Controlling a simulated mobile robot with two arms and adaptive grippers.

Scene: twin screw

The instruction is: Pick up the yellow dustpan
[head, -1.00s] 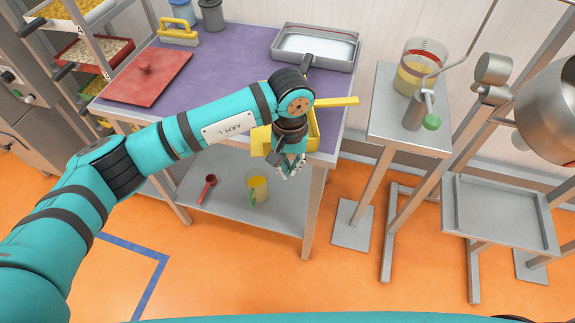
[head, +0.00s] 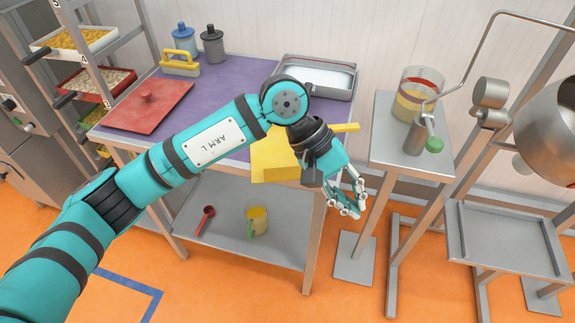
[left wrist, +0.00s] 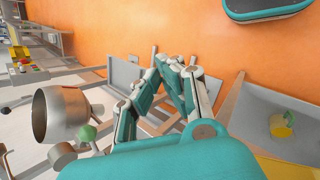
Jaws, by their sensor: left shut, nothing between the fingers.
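The yellow dustpan (head: 272,162) lies on the purple table top at its front right corner. Its handle (head: 346,127) points right, past the table's edge, and my left arm hides part of its pan. My left gripper (head: 354,212) is shut and empty. It hangs to the right of the dustpan, in front of the table's right edge, apart from it. In the left wrist view the fingers (left wrist: 176,72) are together with nothing between them, and a yellow edge (left wrist: 285,168) shows at the lower right. My right gripper is not in view.
A metal tray (head: 318,75), a red board (head: 148,100) and a yellow-handled brush (head: 180,63) are on the table. A jug (head: 256,218) and red scoop (head: 206,216) lie on the lower shelf. A grey stand (head: 412,150) is close on the right.

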